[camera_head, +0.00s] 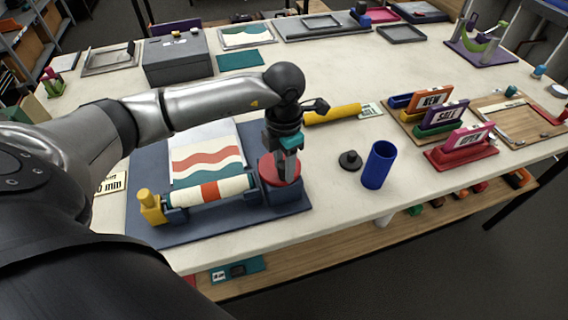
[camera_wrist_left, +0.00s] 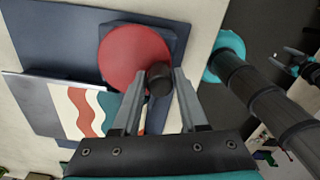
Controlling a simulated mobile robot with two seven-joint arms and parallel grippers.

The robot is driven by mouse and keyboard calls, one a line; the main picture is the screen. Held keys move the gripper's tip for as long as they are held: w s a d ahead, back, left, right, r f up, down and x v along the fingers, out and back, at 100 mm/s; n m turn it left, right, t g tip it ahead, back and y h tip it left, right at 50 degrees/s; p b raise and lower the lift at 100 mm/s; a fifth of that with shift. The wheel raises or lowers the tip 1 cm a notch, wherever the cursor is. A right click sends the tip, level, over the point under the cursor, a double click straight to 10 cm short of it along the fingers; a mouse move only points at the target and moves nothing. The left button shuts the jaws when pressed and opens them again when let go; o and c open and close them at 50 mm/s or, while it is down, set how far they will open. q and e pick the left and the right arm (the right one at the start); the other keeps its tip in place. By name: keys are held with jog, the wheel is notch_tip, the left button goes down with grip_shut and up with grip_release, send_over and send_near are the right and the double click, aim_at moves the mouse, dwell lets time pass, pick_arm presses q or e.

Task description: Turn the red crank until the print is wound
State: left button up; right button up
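The red crank (camera_head: 280,172) is a round red disc at the right end of the press on a dark blue base (camera_head: 235,222). In the left wrist view the crank's disc (camera_wrist_left: 128,52) carries a dark knob (camera_wrist_left: 160,78) near its edge. My left gripper (camera_head: 287,177) points down over the crank. Its fingers (camera_wrist_left: 160,80) close on the knob from both sides. The print (camera_head: 208,158), striped in red, white and teal waves, lies behind the roller. Similar stripes wrap the roller (camera_head: 238,186).
A blue cylinder (camera_head: 378,165) and a small black knobbed piece (camera_head: 350,160) stand right of the press. A yellow roll (camera_head: 332,114) lies behind. The table's front edge is close to the press.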

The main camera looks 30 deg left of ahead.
pick_arm(q)
grip_shut()
jog(key=shift+w, duration=0.1)
dwell(0.3)
jog(key=n, duration=0.2)
jog(key=w+n, duration=0.1)
jog(key=shift+d+n, duration=0.35)
jog(key=shift+n, duration=0.05)
jog(key=n, duration=0.1)
jog(key=w+n, duration=0.1)
jog(key=n, duration=0.1)
jog(key=shift+d+n, duration=0.1)
jog(key=shift+n, duration=0.2)
jog(key=n, duration=0.1)
jog(key=w+n, duration=0.1)
jog(key=n, duration=0.3)
jog(key=shift+w+r, duration=0.1)
jog(key=shift+w, duration=0.25)
jog(key=shift+w+a+n+p, duration=0.25)
jog(key=shift+n, duration=0.8)
jog(key=shift+w+a+n+p, duration=0.25)
jog(key=shift+n, duration=0.8)
